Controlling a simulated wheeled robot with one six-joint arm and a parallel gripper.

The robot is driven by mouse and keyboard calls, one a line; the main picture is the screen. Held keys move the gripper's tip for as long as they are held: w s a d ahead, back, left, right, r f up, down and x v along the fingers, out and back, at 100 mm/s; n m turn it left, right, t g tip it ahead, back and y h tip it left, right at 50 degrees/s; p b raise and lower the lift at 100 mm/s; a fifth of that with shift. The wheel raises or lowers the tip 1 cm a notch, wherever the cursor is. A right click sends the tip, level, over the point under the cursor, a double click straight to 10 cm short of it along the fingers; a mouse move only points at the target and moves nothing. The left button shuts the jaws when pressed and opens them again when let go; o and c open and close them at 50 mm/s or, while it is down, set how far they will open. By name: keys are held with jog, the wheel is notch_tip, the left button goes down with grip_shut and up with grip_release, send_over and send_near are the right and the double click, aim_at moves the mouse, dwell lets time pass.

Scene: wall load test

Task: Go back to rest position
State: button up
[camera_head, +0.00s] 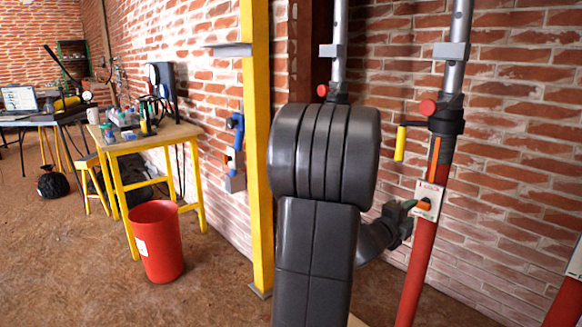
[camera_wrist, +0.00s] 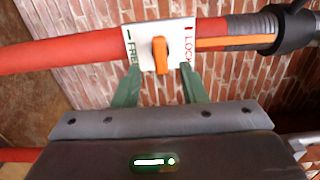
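My gripper (camera_wrist: 160,86) is open in the wrist view, its two green fingers spread apart with nothing held between them. The fingertips are at the lower edge of a white plate (camera_wrist: 148,34) marked FREE and LOCK. An orange knob (camera_wrist: 160,56) on the plate lies between the lines of the fingers, with a gap on each side; I cannot tell the depth. In the head view my gripper (camera_head: 407,206) is bent toward the plate (camera_head: 429,192) on a red pole (camera_head: 412,275), and the knob (camera_head: 423,206) is partly hidden.
A yellow post (camera_head: 257,150) stands left of my arm, near the brick wall (camera_head: 520,130). A red bin (camera_head: 157,242) and a workbench (camera_head: 150,135) stand farther left. A yellow handle (camera_head: 400,143) juts from the pole above my gripper. Open floor (camera_head: 60,250) lies at left.

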aim_at(419, 206)
jog(key=x, duration=0.7)
jog(key=shift+w+b, duration=0.1)
jog(key=shift+b, duration=0.3)
